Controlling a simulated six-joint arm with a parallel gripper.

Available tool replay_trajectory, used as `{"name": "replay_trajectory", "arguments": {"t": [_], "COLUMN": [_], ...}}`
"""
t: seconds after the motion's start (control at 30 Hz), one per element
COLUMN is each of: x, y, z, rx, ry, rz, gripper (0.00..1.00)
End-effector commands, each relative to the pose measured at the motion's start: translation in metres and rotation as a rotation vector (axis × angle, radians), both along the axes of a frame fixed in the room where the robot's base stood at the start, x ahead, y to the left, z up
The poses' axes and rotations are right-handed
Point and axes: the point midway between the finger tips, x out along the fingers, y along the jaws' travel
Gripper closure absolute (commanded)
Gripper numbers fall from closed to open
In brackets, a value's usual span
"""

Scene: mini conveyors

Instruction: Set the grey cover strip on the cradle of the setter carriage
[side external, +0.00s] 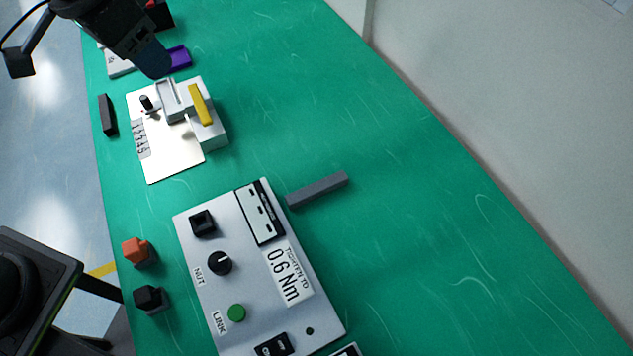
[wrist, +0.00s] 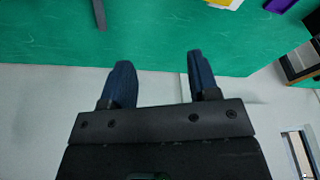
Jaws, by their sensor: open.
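The grey cover strip (side external: 318,189) lies flat on the green mat, just right of the panel with the dial. It also shows in the wrist view (wrist: 99,14) at the top edge, partly cut off. The setter carriage seems to be the light stepped block (side external: 208,130) on the numbered plate; a grey channel (side external: 170,97) and a yellow bar (side external: 200,104) sit on top. I cannot tell for sure which part is the cradle. My gripper (side external: 154,62) is above and behind the carriage, away from the strip. Its blue fingers are apart and empty in the wrist view (wrist: 161,80).
A panel (side external: 205,275) with a dial and green button fills the front. A dark bar (side external: 108,115) lies left of the plate (side external: 172,163). A purple tray (side external: 180,57) is behind the carriage. Red (side external: 136,250) and black (side external: 150,299) blocks stand at left. The mat's right side is clear.

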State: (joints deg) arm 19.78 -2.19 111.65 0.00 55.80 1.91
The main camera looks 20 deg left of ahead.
Motion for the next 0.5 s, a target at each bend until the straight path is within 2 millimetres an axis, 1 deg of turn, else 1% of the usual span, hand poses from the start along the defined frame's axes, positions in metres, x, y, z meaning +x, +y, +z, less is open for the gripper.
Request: {"name": "replay_trajectory", "arguments": {"t": [0.03,0.17,0.2,0.27,0.3,0.4,0.5], "x": [0.011,0.031,0.036,0.04,0.041,0.042,0.038], "y": [-0.021,-0.072,-0.088,-0.113,-0.129,-0.164,-0.189], "z": [-0.011,-0.04,-0.051,-0.069,-0.081,-0.112,-0.137], "rx": [0.012,0.04,0.049,0.065,0.075,0.098,0.118], "ry": [0.03,0.085,0.103,0.128,0.143,0.175,0.201], "rz": [-0.044,-0.143,-0.175,-0.22,-0.249,-0.314,-0.363], "gripper": [0.45,0.45,0.45,0.45,0.45,0.45,0.45]}}
